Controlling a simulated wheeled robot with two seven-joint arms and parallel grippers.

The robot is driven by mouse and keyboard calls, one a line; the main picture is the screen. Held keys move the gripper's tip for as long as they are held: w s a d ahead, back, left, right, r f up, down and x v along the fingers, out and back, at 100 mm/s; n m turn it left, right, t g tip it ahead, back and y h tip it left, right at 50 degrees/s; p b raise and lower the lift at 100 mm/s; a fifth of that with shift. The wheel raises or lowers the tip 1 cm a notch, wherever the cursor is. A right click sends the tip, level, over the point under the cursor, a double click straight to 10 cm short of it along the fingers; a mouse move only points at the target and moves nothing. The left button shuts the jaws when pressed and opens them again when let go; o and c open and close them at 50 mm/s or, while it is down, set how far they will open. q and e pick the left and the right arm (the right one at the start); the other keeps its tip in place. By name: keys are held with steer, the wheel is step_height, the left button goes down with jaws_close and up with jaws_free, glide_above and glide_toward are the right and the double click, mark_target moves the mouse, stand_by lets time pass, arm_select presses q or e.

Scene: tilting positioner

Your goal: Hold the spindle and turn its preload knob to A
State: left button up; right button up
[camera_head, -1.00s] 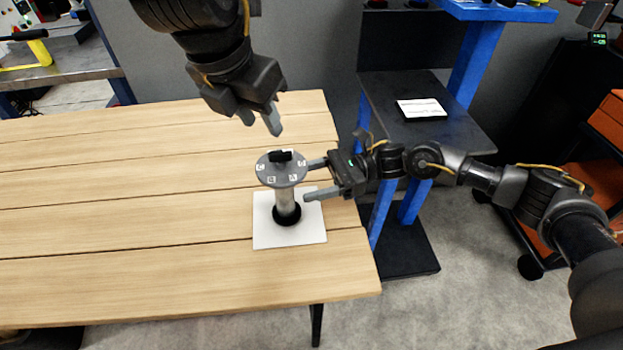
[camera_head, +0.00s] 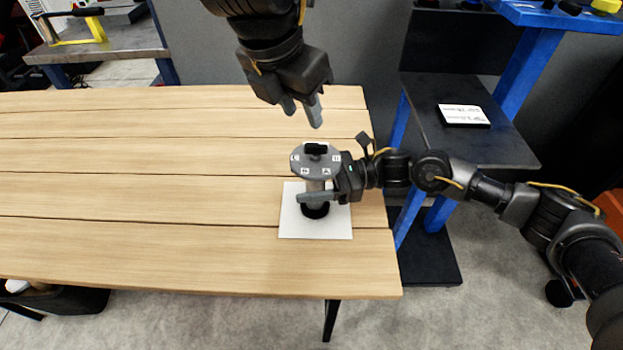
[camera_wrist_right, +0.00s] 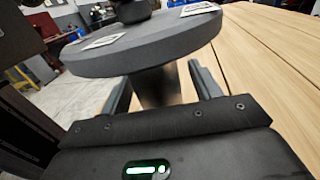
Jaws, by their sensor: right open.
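The spindle stands upright on a white mat (camera_head: 320,228), with a grey disc top (camera_head: 308,173), a metal post and a black foot (camera_head: 315,211). Lettered labels ring the disc, and a black knob (camera_head: 316,149) sits at its centre. My right gripper (camera_head: 315,190) is open, with its fingers on either side of the post under the disc. In the right wrist view the post (camera_wrist_right: 157,86) stands between the fingers, and the disc (camera_wrist_right: 140,50) spans above them. My left gripper (camera_head: 302,110) hangs above and behind the knob, its two fingers slightly apart and empty.
The wooden table (camera_head: 150,200) is clear to the left. Beyond its right edge stands a blue-framed stand with a dark shelf (camera_head: 470,135) carrying a white card (camera_head: 463,115). A metal workbench (camera_head: 110,45) stands at the back left.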

mark_target(316, 144)
jaws_close()
arm_select(q)
steer(key=shift+s+d+f, duration=0.1)
steer(key=shift+d+f, duration=0.05)
steer(key=shift+c, duration=0.3)
steer(key=s+d+f+n+g+h, duration=0.3)
steer(key=s+d+n+g+h, duration=0.1)
steer(key=d+n+g+h, duration=0.25)
steer(key=w+a+n+h, duration=0.1)
steer(key=a+n+h, duration=0.1)
steer(key=n, duration=0.1)
steer(key=w+a+f+n+h, duration=0.1)
steer(key=a+n+h, duration=0.1)
steer(key=n, duration=0.1)
steer(key=w+a+n+h, duration=0.2)
steer(key=n, duration=0.1)
steer(key=shift+a+f+n+g, duration=0.1)
steer(key=shift+f+n+g, duration=0.15)
steer(key=shift+f+n, duration=0.1)
steer(key=w+a+f+n+t+h, duration=0.35)
steer(key=a+f+n, duration=0.25)
steer(key=a+n, duration=0.35)
steer(key=d, duration=1.1)
steer(key=shift+d, duration=0.2)
